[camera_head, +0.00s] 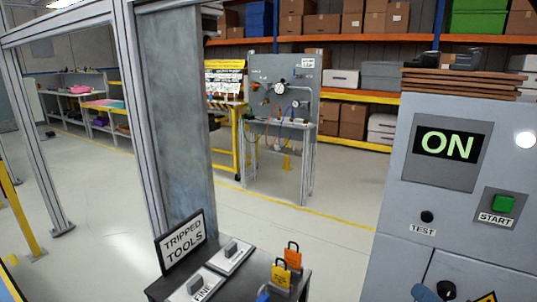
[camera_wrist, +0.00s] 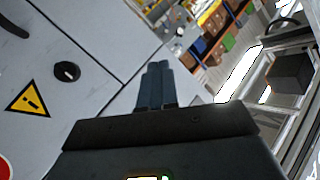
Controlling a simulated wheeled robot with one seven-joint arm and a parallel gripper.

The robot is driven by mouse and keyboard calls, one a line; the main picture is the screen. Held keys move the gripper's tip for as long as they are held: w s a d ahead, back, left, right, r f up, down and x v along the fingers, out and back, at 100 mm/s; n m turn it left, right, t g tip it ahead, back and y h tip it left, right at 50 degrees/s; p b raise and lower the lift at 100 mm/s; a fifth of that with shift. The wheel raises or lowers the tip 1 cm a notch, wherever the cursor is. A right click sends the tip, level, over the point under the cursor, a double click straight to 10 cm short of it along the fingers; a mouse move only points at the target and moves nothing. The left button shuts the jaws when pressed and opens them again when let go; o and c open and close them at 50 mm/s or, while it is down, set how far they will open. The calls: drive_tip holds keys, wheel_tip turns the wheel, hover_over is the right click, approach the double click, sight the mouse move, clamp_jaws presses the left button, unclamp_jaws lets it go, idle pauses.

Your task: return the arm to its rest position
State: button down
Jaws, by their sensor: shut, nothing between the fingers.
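My gripper (camera_wrist: 158,68) shows in the wrist view with its two dark blue-grey fingers together and nothing between them. It is in front of the grey cabinet (camera_wrist: 105,55), whose face fills the left of that view. I cannot tell whether the fingertips touch anything, but no contact shows. I cannot make out my gripper for certain in the head view. The cabinet also stands at the right of the head view (camera_head: 395,220), with a lit ON display (camera_head: 447,144), a green START button (camera_head: 503,203) and a black TEST knob (camera_head: 427,216).
A panel stand (camera_head: 283,90) and shelves are farther back. Open floor (camera_head: 335,200) lies between.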

drive_tip(key=s+a+f+g+h, duration=0.1)
drive_tip(key=s+a+f, duration=0.25)
drive_tip(key=s, duration=0.65)
drive_tip(key=s+a+f+h, duration=0.2)
drive_tip(key=s+f, duration=0.2)
drive_tip(key=s, duration=0.6)
drive_tip(key=s+a+r+n, duration=0.1)
drive_tip(key=s+r, duration=0.3)
drive_tip(key=s, duration=0.4)
drive_tip(key=s+a+r+n+y, duration=0.1)
drive_tip(key=s+r+n, duration=0.2)
drive_tip(key=s, duration=0.6)
drive_tip(key=shift+r+n, duration=0.35)
drive_tip(key=shift+n, duration=0.45)
drive_tip(key=shift+a, duration=0.1)
